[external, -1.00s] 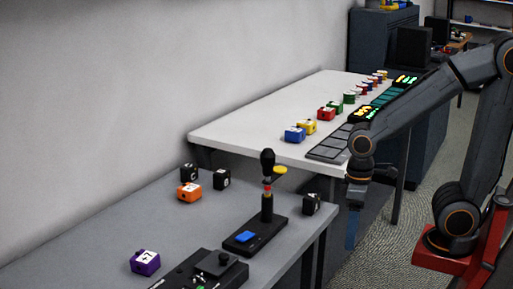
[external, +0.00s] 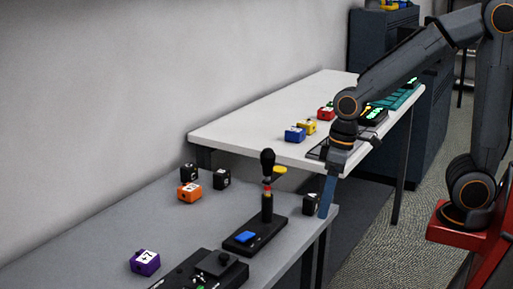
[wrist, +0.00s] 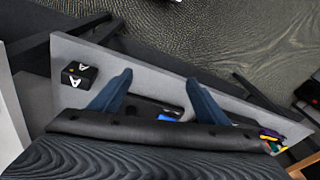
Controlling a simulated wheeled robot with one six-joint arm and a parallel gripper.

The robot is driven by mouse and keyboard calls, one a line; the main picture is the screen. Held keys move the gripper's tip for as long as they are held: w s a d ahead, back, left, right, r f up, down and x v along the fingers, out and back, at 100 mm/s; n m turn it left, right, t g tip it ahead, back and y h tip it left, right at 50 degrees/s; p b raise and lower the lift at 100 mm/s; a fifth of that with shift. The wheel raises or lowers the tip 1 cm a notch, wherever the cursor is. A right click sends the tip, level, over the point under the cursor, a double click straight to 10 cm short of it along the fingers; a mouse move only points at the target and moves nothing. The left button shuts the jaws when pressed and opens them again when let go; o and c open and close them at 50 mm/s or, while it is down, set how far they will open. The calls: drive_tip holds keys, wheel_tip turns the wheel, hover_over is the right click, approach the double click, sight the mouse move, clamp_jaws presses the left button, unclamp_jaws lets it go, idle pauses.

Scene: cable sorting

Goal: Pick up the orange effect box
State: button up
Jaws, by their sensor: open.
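My gripper (external: 325,212), with blue fingers, points down at the right edge of the grey table, well to the right of the orange box. In the wrist view my gripper (wrist: 159,77) has its two fingers spread apart with nothing between them.
Black boxes (external: 189,173) (external: 222,179) stand close to the orange box. Another black box (external: 312,204) is beside my fingers. A purple box (external: 145,262) lies at the front.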

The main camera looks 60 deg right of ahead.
drive_tip(key=w+a+r+t+y+p, duration=0.15)
drive_tip(key=w+a+r+p, duration=0.25)
drive_tip(key=w+r+p, duration=0.9)
drive_tip(key=m+t+h+p, duration=0.2)
drive_tip(key=m+t+p, duration=0.1)
drive_tip(key=p, duration=0.1)
hover_over(191, 187)
drive_tip(key=s+d, duration=0.1)
drive_tip(key=s, duration=0.4)
wheel_tip(191, 187, down, 15)
drive_tip(key=shift+y, duration=0.25)
drive_tip(key=shift+w+d+p+x, duration=0.15)
drive_tip(key=shift+p+x, duration=0.45)
drive_tip(key=shift+x, duration=1.5)
drive_tip(key=shift+w+d+p+x, duration=0.15)
drive_tip(key=shift+p+x, duration=0.4)
drive_tip(key=shift+x, duration=1.5)
drive_tip(key=shift+r, duration=0.1)
drive_tip(key=c, duration=1.2)
